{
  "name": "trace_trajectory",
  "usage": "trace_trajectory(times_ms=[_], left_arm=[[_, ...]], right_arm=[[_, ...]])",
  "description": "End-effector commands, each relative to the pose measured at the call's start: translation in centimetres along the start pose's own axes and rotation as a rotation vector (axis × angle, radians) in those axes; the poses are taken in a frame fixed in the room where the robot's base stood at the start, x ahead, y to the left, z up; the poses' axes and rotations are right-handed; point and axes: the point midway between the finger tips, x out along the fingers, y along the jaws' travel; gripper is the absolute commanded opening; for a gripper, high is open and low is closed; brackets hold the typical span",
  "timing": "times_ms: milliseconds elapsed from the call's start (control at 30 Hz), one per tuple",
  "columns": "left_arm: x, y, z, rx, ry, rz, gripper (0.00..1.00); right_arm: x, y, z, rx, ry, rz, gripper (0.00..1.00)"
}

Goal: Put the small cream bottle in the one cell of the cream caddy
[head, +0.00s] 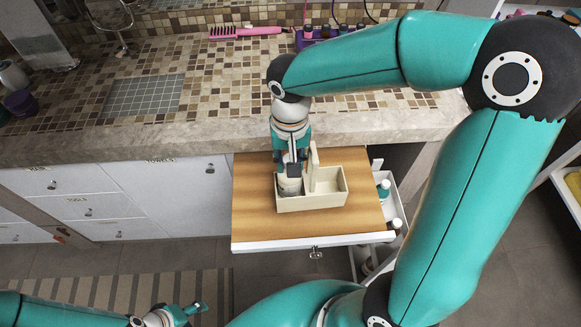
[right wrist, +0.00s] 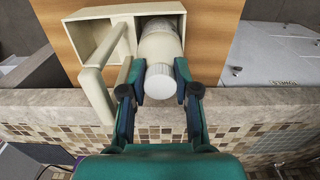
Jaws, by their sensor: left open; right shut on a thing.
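The cream caddy (head: 325,201) stands on a wooden pull-out board, with an upright handle between its cells; it also shows in the right wrist view (right wrist: 91,31). My right gripper (head: 291,172) is shut on the small cream bottle (head: 290,188), at the caddy's left cell in the head view. In the right wrist view the bottle (right wrist: 160,48), with its white cap, lies between both fingertips (right wrist: 160,88). The bottle's base is hidden, so I cannot tell whether it touches the cell floor. My left gripper (head: 190,311) is open and empty, low in the head view, away from the caddy.
The wooden board (head: 255,200) is clear left of the caddy. Beside it, an open drawer (head: 388,205) holds bottles. The tiled counter (head: 225,95) lies behind, with a pink brush (head: 245,32) and a purple holder (head: 318,36) at its back.

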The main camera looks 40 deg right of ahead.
Motion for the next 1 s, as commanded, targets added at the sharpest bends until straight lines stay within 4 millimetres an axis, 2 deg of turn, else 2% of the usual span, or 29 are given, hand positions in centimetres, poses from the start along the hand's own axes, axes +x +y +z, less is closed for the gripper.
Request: trace_trajectory(times_ms=[200, 600, 633, 700, 1000], left_arm=[[0.0, 0.0, 0.0, 0.000, 0.000, 0.000, 0.56], [0.3, -0.1, 0.0, 0.000, 0.000, 0.000, 0.56], [0.3, -0.1, 0.0, 0.000, 0.000, 0.000, 0.56], [0.2, -0.1, 0.0, 0.000, 0.000, 0.000, 0.56], [0.1, 0.0, 0.0, 0.000, 0.000, 0.000, 0.56]], right_arm=[[3.0, 0.0, 0.1, -0.001, -0.003, 0.002, 0.00], [3.7, 0.0, 0.0, -0.001, -0.001, 0.000, 0.00], [3.7, 0.0, 0.0, -0.001, -0.001, 0.000, 0.32], [3.6, 0.0, 0.0, -0.001, -0.001, 0.000, 0.41], [3.5, 0.0, 0.0, -0.001, -0.002, 0.001, 0.41]])
